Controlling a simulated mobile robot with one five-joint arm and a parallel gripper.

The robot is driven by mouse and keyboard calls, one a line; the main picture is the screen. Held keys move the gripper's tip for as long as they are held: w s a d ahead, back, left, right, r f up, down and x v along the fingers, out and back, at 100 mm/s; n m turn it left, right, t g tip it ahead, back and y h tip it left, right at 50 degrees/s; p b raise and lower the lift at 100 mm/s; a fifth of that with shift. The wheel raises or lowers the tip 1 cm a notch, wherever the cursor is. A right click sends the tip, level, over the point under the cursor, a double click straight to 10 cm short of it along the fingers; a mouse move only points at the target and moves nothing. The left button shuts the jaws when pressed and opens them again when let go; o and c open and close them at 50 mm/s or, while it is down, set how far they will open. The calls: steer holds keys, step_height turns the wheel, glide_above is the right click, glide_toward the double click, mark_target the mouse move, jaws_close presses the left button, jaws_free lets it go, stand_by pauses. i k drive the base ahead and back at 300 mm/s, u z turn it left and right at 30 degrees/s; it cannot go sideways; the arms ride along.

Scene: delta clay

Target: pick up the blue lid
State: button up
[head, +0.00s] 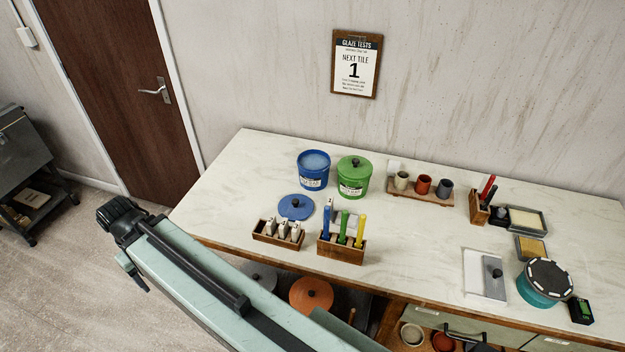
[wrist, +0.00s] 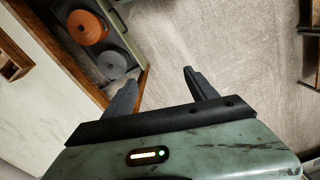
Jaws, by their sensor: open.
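The blue lid (head: 296,207) lies flat on the pale worktop (head: 405,253) in the head view. It is a round disc with a dark knob on top. It lies in front of the open blue bucket (head: 313,170) and behind a small wooden box. My gripper (wrist: 161,82) is open and empty in the wrist view, with its two dark fingers spread apart. It points down past the edge of the worktop, over the floor. The lid does not show in the wrist view. In the head view my arm crosses the lower left, in front of the worktop.
A green lidded bucket (head: 354,177) stands right of the blue one. Two wooden holders, a low one (head: 278,233) and one with coloured tools (head: 341,246), stand close in front of the lid. Below the worktop is an orange disc (wrist: 84,28). The worktop left of the lid is clear.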

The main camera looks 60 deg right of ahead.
mark_target(295, 207)
steer(key=k, duration=0.5)
steer(key=u, duration=1.6)
steer(key=i, duration=1.95)
steer(key=z, duration=2.85)
steer(key=i, duration=1)
